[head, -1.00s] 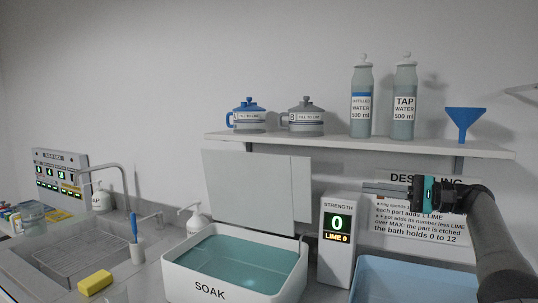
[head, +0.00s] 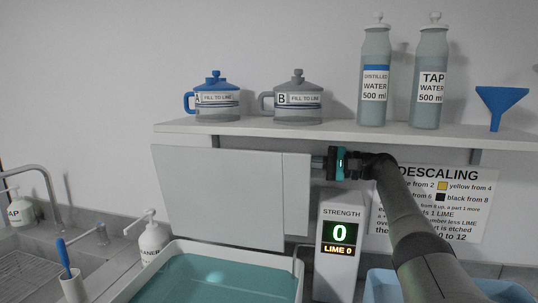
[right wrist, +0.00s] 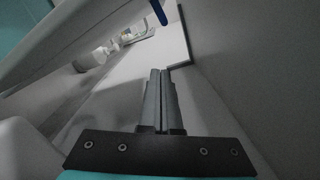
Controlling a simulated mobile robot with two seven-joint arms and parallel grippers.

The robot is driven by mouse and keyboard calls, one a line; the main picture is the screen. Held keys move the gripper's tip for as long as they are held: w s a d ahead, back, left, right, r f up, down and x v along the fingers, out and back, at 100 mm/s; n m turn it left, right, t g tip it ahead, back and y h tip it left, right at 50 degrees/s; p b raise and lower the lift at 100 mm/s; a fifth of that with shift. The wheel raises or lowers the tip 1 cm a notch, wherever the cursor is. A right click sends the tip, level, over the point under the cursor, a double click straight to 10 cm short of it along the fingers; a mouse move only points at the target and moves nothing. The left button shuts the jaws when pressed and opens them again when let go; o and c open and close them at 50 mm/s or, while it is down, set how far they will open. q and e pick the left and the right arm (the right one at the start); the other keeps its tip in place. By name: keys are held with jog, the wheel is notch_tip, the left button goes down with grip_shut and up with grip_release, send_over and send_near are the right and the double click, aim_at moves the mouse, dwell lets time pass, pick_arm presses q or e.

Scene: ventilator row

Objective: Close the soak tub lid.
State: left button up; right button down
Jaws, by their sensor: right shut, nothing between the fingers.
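The soak tub (head: 240,251) stands on the counter at the bottom of the head view, open, with teal water in it. Its lid (head: 215,195) is a pale flat panel standing upright behind the tub, under the shelf. My right gripper (head: 318,163) is at the lid's right edge, near its upper corner. The fingers are shut and empty. Their tips reach the lid's edge, and I cannot tell whether they touch it or lie behind it. The shut fingers also show in the right wrist view (right wrist: 160,105). My left gripper is not in view.
The strength display (head: 340,235) stands right of the tub, below my right arm. A shelf (head: 330,134) with pots, bottles and a blue funnel (head: 500,98) runs above the lid. A pump bottle (head: 150,240) stands left of the tub. A blue tray (head: 380,285) lies at right.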

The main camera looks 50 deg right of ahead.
aim_at(269, 157)
jog(key=shift+w+a+r+p, duration=0.1)
jog(key=shift+w+a+r, duration=0.15)
jog(key=shift+w+a, duration=0.5)
jog(key=shift+w+a+r+p, duration=0.15)
jog(key=shift+w+a+r, duration=0.15)
jog(key=shift+a, duration=0.8)
jog(key=shift+w+a+r+p, duration=0.1)
jog(key=shift+w+a+r, duration=0.25)
jog(key=shift+a, duration=0.6)
jog(key=shift+w+f, duration=0.1)
jog(key=shift+w+a, duration=0.1)
